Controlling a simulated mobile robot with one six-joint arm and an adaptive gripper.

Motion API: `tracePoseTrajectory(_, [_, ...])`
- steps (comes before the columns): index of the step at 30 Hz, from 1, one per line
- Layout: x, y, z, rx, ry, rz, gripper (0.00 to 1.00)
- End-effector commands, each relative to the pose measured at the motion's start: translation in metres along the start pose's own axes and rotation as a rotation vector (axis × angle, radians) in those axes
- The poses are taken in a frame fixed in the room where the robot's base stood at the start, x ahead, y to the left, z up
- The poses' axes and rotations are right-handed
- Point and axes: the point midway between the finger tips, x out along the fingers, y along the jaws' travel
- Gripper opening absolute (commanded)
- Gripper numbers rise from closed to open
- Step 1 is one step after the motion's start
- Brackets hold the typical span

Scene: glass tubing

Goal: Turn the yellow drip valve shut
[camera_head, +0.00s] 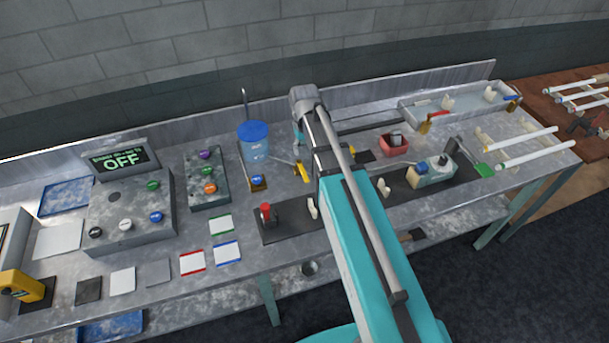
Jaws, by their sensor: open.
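The yellow drip valve (301,171) shows as a small yellow handle at the middle of the bench, just left of my arm. A thin pale line runs toward it from near the blue-lidded water container (255,150). The handle is too small for me to tell its exact angle or whether it is open. My arm crosses the bench right beside the valve, with its wrist links partly behind the upper arm. I cannot make out my gripper's fingers, and no contact with the valve shows.
A grey control box (132,213) with an OFF display (122,159) and a button panel (207,180) stand left. A red clamp (266,213) stands on a dark strip in front of the valve. A red box (394,144) and glass tubes (535,155) lie right.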

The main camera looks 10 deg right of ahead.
Motion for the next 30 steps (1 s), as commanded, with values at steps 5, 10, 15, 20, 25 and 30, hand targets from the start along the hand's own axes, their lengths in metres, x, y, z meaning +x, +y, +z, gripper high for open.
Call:
tracePoseTrajectory(5, [0.018,0.0,0.0,0.0,0.0,0.0,0.6])
tracePoseTrajectory(10, [0.031,0.0,0.0,0.0,0.0,0.0,0.6])
tracePoseTrajectory(15, [0.044,-0.001,0.0,-0.001,0.0,0.0,0.6])
tracePoseTrajectory(20, [0.057,-0.001,0.0,-0.001,0.0,0.0,0.6])
tracePoseTrajectory(25, [0.07,-0.001,0.0,-0.001,0.0,0.0,0.6])
tracePoseTrajectory(30, [0.083,-0.001,0.0,-0.001,0.0,0.0,0.6])
